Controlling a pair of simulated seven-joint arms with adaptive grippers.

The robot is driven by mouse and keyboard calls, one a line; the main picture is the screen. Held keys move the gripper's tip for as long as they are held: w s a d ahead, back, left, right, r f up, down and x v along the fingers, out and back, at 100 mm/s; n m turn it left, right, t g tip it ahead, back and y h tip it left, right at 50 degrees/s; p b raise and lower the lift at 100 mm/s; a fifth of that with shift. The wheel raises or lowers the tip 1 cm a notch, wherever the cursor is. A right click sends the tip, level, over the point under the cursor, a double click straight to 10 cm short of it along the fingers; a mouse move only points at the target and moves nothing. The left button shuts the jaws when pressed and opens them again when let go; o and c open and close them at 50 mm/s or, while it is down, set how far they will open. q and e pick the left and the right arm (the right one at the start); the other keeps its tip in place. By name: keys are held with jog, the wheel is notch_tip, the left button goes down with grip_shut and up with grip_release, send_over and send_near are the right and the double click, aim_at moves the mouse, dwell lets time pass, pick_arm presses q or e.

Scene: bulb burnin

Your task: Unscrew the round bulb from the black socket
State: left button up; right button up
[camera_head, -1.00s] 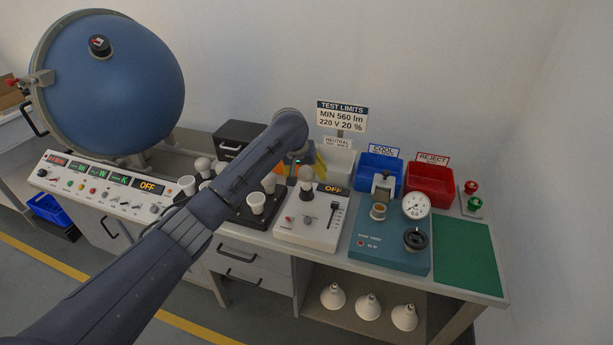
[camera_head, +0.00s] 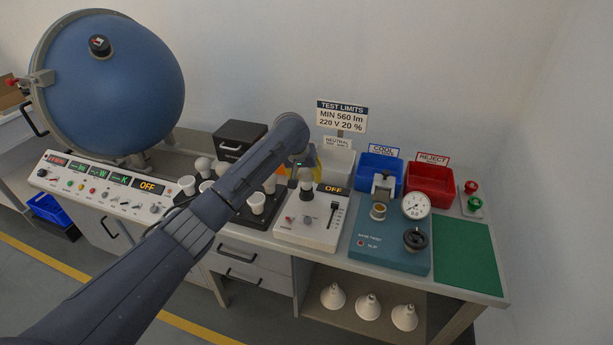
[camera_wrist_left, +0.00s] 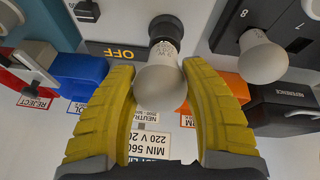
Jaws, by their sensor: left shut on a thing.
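The round bulb (camera_head: 306,173) is a frosted white globe standing upright on the white test box (camera_head: 290,230) in the head view. In the left wrist view the bulb (camera_wrist_left: 160,84) shows large, with its printed neck at the black socket (camera_wrist_left: 166,27). My left gripper (camera_wrist_left: 160,92) has two ribbed yellow fingers, one on each side of the globe, shut on it. In the head view the left gripper (camera_head: 306,166) is partly hidden behind its own wrist. The threads are hidden, so I cannot tell how far the bulb is seated. My right gripper is not in view.
A black tray (camera_head: 240,216) of bulbs is left of the test box. A teal tester (camera_head: 368,250) with a gauge stands right. Blue (camera_head: 379,183) and red (camera_head: 430,200) bins and a limits sign (camera_head: 341,117) are behind. The green mat (camera_head: 467,258) is bare.

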pick_arm(q)
jog(key=c, duration=0.3)
jog(key=n+y, duration=0.1)
jog(key=n, duration=0.2)
jog(key=n+y, duration=0.1)
jog(key=n, duration=0.2)
jog(key=shift+d+y, duration=0.2)
jog(key=shift+y, duration=0.1)
jog(key=shift+c, duration=0.3)
jog(key=n+y, duration=0.1)
jog(key=n, duration=0.1)
jog(key=n+y, duration=0.1)
jog(key=n, duration=0.2)
jog(key=shift+w+d+r+n+g, duration=0.1)
jog(key=shift+n+g, duration=0.2)
jog(key=shift+n+g+y, duration=0.3)
jog(key=shift+n+y, duration=0.2)
jog(key=shift+n, duration=1.2)
jog(key=o, duration=1)
